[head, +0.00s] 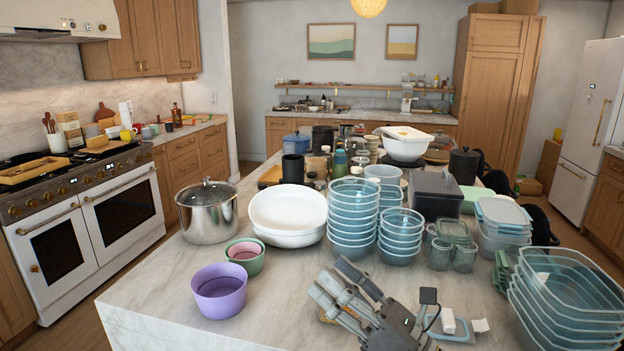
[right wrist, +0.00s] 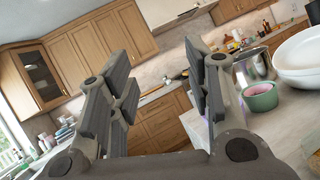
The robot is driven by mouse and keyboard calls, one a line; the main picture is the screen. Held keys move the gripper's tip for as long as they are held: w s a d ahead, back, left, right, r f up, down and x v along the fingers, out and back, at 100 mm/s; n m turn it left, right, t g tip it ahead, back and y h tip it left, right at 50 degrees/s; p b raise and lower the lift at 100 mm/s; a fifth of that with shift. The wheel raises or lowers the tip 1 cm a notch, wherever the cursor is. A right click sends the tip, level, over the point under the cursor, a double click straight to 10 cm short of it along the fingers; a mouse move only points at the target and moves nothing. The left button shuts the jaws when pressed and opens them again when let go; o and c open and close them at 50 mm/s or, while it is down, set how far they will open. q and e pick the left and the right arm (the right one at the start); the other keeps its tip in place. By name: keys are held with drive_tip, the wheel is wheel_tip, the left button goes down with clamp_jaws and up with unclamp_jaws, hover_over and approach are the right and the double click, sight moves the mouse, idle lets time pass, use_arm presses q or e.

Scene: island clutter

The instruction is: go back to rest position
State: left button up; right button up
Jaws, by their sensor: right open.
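My right gripper (head: 332,282) shows at the bottom middle of the head view, over the near part of the marble island (head: 150,305). Its two grey fingers are spread apart with nothing between them, and they point up and left. In the right wrist view the fingers of the right gripper (right wrist: 152,55) stand wide apart, with wooden cabinets seen behind the gap. My left gripper is not in view.
Near the right gripper stand a purple bowl (head: 220,291), stacked blue glass bowls (head: 352,222), glass containers (head: 565,300) and white bowls (head: 288,212). A steel pot (head: 207,215) stands farther left. The island's near left corner is clear.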

drive_tip(key=s+d+f+m+t+h, duration=0.1)
drive_tip(key=d+f+m+h, duration=0.8)
drive_tip(key=m, duration=0.7)
drive_tip(key=s+d+f+m+h, duration=0.1)
drive_tip(key=d+f+m+h, duration=0.6)
drive_tip(key=f+m+h, duration=0.6)
drive_tip(key=s+f+m+g+y, duration=0.2)
drive_tip(key=s+f+m+g, duration=0.45)
drive_tip(key=s, duration=0.55)
drive_tip(key=s+f+m+g+y, duration=0.2)
drive_tip(key=s+f+m+g, duration=0.35)
drive_tip(key=s+f, duration=0.6)
drive_tip(key=f, duration=1.1)
drive_tip(key=s+f, duration=0.2)
drive_tip(key=f, duration=1)
drive_tip(key=s+d+f, duration=0.1)
drive_tip(key=s+f, duration=0.6)
drive_tip(key=s, duration=0.1)
drive_tip(key=s+d+f+g, duration=0.1)
drive_tip(key=s+d+f, duration=0.1)
drive_tip(key=s+f, duration=0.5)
drive_tip(key=shift+s+d+f+g+h, duration=0.3)
drive_tip(key=shift+s+f, duration=0.1)
drive_tip(key=shift+f, duration=0.2)
